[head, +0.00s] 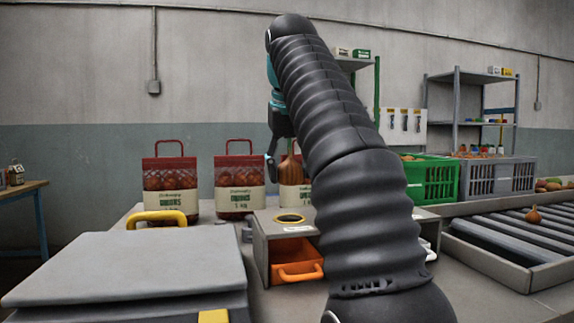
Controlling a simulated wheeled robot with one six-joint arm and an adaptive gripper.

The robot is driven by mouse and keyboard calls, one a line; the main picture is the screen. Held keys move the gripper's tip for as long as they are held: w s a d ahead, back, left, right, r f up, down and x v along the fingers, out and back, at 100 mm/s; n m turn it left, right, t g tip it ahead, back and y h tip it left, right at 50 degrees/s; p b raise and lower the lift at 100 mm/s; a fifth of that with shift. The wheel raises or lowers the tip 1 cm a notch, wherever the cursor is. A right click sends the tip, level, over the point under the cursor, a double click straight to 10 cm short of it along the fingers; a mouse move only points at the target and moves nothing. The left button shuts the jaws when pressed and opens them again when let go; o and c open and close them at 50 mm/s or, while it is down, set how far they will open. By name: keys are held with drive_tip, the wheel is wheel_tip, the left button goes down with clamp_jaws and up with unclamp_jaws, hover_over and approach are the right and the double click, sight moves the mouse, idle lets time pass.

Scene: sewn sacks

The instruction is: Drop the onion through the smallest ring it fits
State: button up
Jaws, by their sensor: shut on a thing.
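My gripper (283,164) is shut on a brown onion (291,168), neck up, and holds it in the air above and behind a grey sorting box. One dark finger shows at the onion's left; the other is hidden by my arm. The grey box (262,236) has a yellow-rimmed ring (289,218) in its top, with an orange drawer (297,262) below it. My arm covers the middle of the box, so any other rings are hidden. A white handle (430,252) shows at its right end.
Red net sacks of onions (170,186) stand behind the box. A flat grey platform (130,270) fills the front left. Green (430,180) and grey (490,178) crates stand at the back right. Another onion (534,216) lies on the roller tray (530,272).

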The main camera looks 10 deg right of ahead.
drive_tip(key=shift+s+a+f, duration=0.1)
drive_tip(key=shift+s+f, duration=0.05)
drive_tip(key=shift+f, duration=1.85)
drive_tip(key=shift+f+b, duration=0.7)
drive_tip(key=shift+f, duration=0.4)
drive_tip(key=shift+s, duration=0.2)
drive_tip(key=o, duration=1.3)
drive_tip(key=shift+c, duration=0.2)
drive_tip(key=v, duration=0.7)
drive_tip(key=shift+r, duration=0.2)
